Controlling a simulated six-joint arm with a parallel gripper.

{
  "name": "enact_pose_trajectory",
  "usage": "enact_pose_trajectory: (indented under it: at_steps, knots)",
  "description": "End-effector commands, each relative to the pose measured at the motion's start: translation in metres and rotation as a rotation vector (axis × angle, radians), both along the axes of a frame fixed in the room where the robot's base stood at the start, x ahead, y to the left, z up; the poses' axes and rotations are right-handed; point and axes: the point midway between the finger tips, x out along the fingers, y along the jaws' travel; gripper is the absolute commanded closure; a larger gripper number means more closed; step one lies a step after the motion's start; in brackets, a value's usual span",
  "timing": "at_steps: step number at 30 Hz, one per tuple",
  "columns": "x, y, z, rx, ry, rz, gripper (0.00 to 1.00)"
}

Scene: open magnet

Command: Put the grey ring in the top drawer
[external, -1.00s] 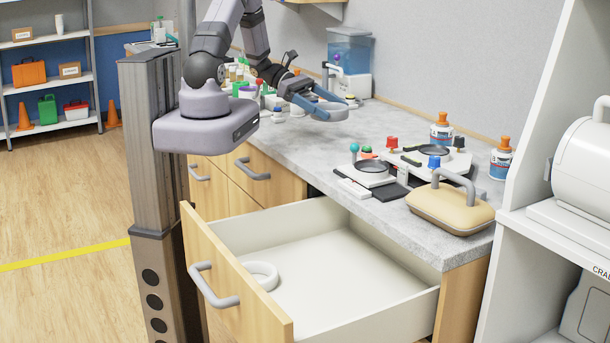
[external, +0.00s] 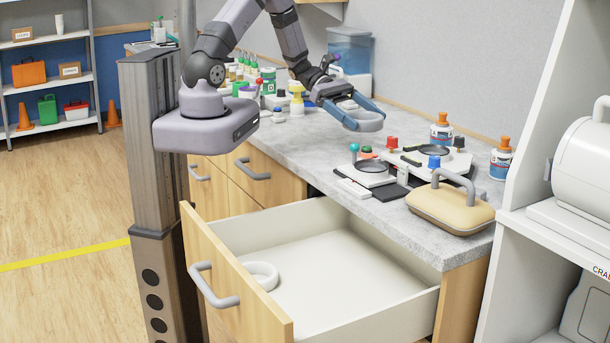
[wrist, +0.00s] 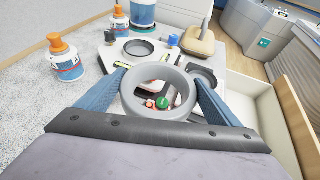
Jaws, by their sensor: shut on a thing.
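My gripper (external: 357,112) is shut on a grey ring (external: 370,124) and holds it above the counter. In the wrist view the grey ring (wrist: 158,117) sits between the two blue fingers, its hole facing the camera. The top drawer (external: 335,277) is pulled open below the counter, to the lower left of the gripper. A pale ring (external: 262,274) lies in the drawer near its front panel. The drawer's white wall also shows at the right in the wrist view (wrist: 262,125).
On the counter (external: 330,165) stand a fixture with a dark round recess (external: 372,168), a beige block with a handle (external: 450,205) and orange-capped bottles (external: 440,130). Several small bottles stand behind the arm. The drawer's middle and right are clear.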

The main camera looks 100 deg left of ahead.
Motion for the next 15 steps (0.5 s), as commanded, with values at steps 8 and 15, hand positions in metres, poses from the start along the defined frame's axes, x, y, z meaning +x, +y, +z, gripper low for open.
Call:
enact_pose_trajectory:
  at_steps: [8,15]
  knots:
    - [0.057,-0.078,-0.002,-0.001,-0.001,-0.165,0.42]
    - [0.091,-0.155,-0.005,-0.002,0.000,-0.304,0.42]
